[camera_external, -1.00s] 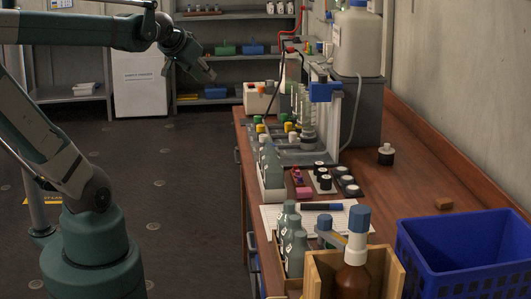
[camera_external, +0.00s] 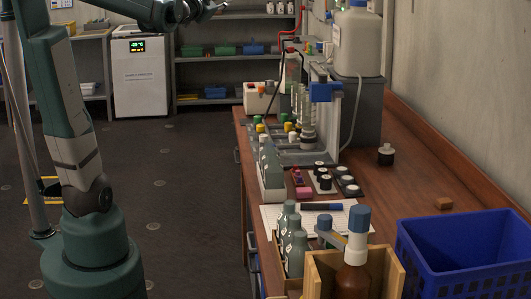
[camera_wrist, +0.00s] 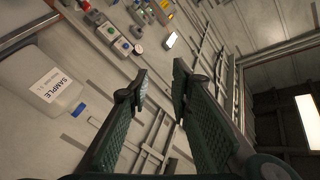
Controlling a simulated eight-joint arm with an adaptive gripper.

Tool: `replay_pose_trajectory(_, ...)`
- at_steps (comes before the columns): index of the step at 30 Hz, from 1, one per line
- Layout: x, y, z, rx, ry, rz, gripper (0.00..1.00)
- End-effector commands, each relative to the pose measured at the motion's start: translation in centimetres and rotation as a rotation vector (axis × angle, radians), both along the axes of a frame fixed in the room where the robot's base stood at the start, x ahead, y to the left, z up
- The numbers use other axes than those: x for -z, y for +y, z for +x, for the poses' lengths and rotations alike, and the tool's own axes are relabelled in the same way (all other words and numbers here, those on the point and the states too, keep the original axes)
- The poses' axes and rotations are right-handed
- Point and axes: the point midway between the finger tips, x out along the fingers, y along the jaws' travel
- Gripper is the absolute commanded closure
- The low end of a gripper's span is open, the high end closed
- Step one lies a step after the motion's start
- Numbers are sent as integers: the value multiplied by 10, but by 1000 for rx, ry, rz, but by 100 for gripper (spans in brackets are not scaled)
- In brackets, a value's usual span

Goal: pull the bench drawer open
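The wooden bench (camera_external: 413,165) runs along the right in the external view. Its drawer side faces left and is seen nearly edge-on. One grey handle (camera_external: 237,155) shows on that side further back, and another handle (camera_external: 251,243) shows nearer the camera. I cannot tell which handle belongs to the drawer or how far any drawer stands out. My gripper (camera_external: 216,9) is at the top edge of the external view, high up and well away from the handles. In the wrist view my gripper (camera_wrist: 159,76) is open, with nothing between its fingers; neither drawer nor handle shows there.
The bench top holds grey bottles (camera_external: 296,250), a blue crate (camera_external: 465,260), a wooden box (camera_external: 320,270) with a brown bottle (camera_external: 354,270), and a white tank (camera_external: 357,42). The floor (camera_external: 190,220) left of the bench is clear. Shelves (camera_external: 235,68) stand behind.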

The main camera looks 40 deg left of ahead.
Motion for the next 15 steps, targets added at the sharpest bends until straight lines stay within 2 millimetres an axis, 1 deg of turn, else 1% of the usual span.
replay_pose_trajectory(1, -5, 6, 10, 10, -16, 31, 78)
replay_pose_trajectory(7, -23, 17, 43, 75, -79, 161, 78)
replay_pose_trajectory(12, -28, 25, 68, 138, -120, 271, 78)
replay_pose_trajectory(15, -27, 29, 82, 179, -137, 334, 78)
